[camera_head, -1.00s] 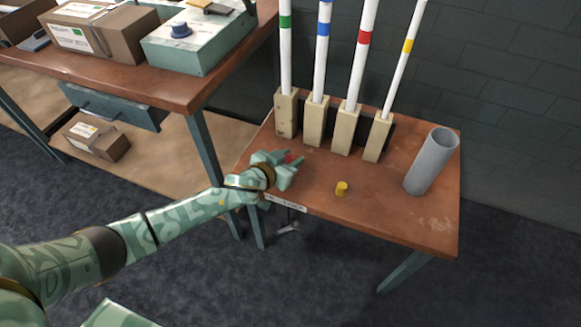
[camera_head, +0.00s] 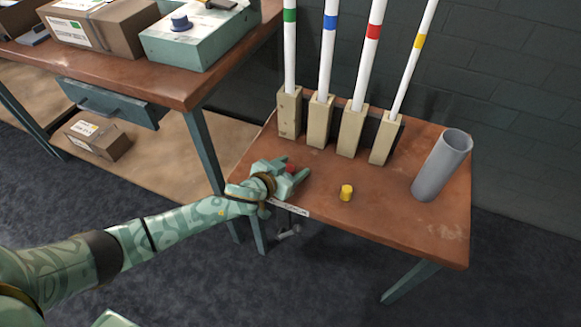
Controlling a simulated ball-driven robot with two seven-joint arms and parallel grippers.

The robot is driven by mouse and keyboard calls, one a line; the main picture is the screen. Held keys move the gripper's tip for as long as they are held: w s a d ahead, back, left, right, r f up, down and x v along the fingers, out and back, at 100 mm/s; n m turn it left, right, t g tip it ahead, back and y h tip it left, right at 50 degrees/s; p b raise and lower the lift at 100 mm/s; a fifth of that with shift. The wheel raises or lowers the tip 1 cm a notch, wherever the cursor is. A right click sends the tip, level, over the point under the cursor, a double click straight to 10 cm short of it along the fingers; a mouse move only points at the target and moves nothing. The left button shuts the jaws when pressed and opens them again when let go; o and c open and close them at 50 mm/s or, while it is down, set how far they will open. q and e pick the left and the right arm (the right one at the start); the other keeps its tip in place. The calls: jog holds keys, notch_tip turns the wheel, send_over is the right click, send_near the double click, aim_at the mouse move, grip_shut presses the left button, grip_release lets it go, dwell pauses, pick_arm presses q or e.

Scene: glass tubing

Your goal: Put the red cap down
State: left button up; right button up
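The small red cap (camera_head: 290,168) shows between the fingers of my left gripper (camera_head: 296,169). The gripper is shut on it, low over the front left part of the small brown table (camera_head: 385,215). The fingers hide part of the cap, and I cannot tell whether it touches the tabletop. My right gripper is not in view.
A yellow cap (camera_head: 346,192) stands on the table, right of my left gripper. Several wooden blocks (camera_head: 321,120) with banded white tubes line the back. A grey cylinder (camera_head: 442,165) stands at the right. A workbench (camera_head: 160,85) with boxes is at the left.

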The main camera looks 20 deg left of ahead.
pick_arm(q)
jog(key=shift+r, duration=0.3)
jog(key=p+v, duration=0.4)
jog(key=v, duration=0.3)
jog(key=shift+a+r, duration=0.1)
jog(key=v, duration=0.1)
jog(key=p+v, duration=0.1)
jog(key=v, duration=0.3)
jog(key=shift+f+p, duration=0.3)
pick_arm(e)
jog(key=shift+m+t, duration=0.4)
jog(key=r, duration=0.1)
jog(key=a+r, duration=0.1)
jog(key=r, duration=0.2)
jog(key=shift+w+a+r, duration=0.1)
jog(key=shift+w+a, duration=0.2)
pick_arm(q)
jog(key=shift+f, duration=0.1)
